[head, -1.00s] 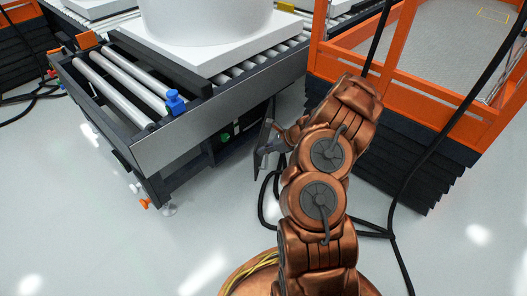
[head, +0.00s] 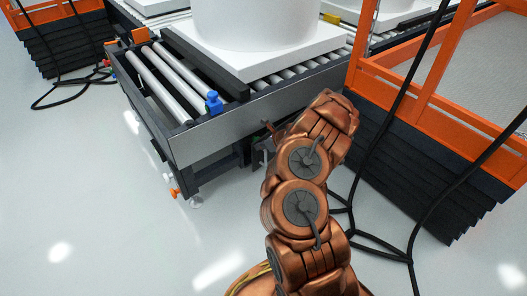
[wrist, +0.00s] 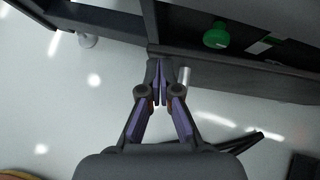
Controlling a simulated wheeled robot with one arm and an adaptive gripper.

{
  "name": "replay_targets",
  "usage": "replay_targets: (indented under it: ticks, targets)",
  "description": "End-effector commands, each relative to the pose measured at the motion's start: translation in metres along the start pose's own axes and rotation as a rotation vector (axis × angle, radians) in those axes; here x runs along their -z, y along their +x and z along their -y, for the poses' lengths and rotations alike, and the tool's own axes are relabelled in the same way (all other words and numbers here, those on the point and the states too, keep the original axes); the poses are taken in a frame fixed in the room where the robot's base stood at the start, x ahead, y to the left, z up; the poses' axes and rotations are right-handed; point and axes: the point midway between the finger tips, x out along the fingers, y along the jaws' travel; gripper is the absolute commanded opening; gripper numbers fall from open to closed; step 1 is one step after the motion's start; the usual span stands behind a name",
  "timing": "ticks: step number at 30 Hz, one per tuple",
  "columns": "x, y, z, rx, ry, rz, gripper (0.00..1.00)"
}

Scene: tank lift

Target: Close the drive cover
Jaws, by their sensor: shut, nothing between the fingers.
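The wrist view shows my gripper (wrist: 160,68) with its two fingers together and nothing between them. The fingertips are at or very near a dark upright edge and the end of a long dark panel (wrist: 235,79) under the conveyor; I cannot tell whether they touch. I cannot tell for sure which dark part is the drive cover. A green round knob (wrist: 216,37) shows in the dark recess behind the panel. In the head view my gripper (head: 261,156) is small and partly hidden by my arm, beneath the conveyor's side.
The roller conveyor (head: 245,119) carries a white slab with a large white cylinder. An orange-railed lift (head: 433,103) with black bellows stands to the right. Black cables (head: 352,205) lie on the floor there.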

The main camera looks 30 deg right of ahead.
Motion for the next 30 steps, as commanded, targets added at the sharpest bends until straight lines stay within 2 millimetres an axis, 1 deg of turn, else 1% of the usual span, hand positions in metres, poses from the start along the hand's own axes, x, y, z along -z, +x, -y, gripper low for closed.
replay_targets:
  ticks: [3, 10, 18, 30]
  targets:
    - [-0.01, 0.014, 0.004, 0.012, 0.007, -0.002, 0.0]
    - [-0.025, 0.03, 0.009, 0.065, 0.057, 0.0, 0.0]
    - [-0.034, 0.038, 0.009, 0.084, 0.074, 0.001, 0.0]
    - [-0.042, 0.041, 0.004, 0.076, 0.065, 0.007, 0.0]
